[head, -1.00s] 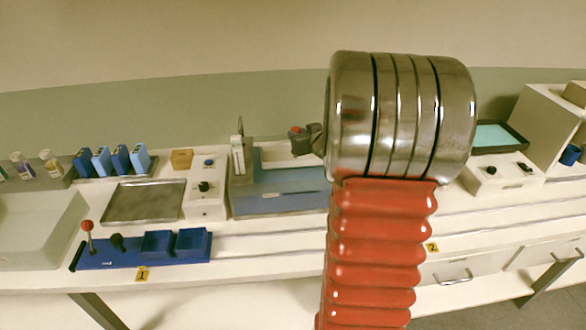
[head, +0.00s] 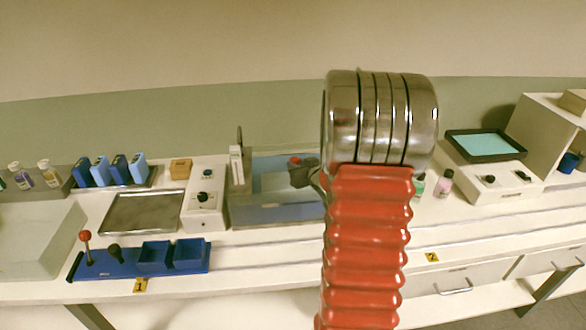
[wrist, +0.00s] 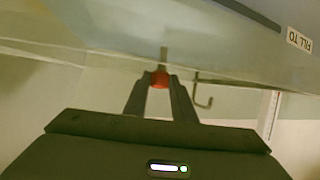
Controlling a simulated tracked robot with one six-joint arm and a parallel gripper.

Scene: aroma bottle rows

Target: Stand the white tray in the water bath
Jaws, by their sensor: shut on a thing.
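The water bath (head: 283,213) is a clear-walled tank with blue water at the middle of the bench. The white tray (head: 270,182) shows as a pale patch within the bath's outline, partly hidden by my gripper and the front wall. My gripper (head: 302,170) is over the right part of the bath, its jaws shut on a red knob (wrist: 159,79) at the end of a thin stem, which I take as the tray's handle. The wrist view does not show clearly whether the tray touches the bath floor.
A control box (head: 204,205) and a metal plate (head: 145,212) stand left of the bath. A blue rack (head: 120,262) lies at the front left. Small bottles (head: 444,183) and a box with a teal-topped tray (head: 487,146) stand to the right. My arm hides the bench right of the bath.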

